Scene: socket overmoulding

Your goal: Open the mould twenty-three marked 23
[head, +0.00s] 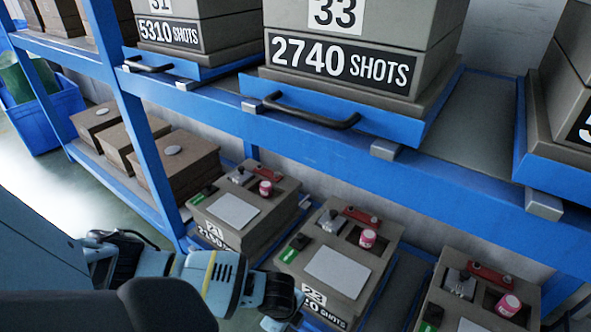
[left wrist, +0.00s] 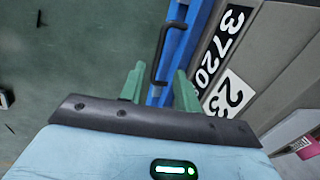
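Mould 23 (head: 338,272) is a grey-brown block on the lower shelf in the head view, second from the left in the front row. Its front label is partly hidden by my arm. In the left wrist view the same mould (left wrist: 285,62) shows "23" and "3720" beside a blue tray edge (left wrist: 178,62) with a black bar handle (left wrist: 159,45). My left gripper (left wrist: 160,84) is open, its green fingers on either side of the handle's near end and the tray edge. I cannot tell whether they touch. In the head view its fingertips are hidden. My right gripper is not in view.
Mould 21 (head: 245,212) stands left of mould 23, another mould (head: 470,300) to its right. Above hangs the blue upper shelf beam (head: 320,150) with mould 33 (head: 350,50). A blue upright (head: 140,125) stands left. A blue bin (head: 45,115) sits on the floor.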

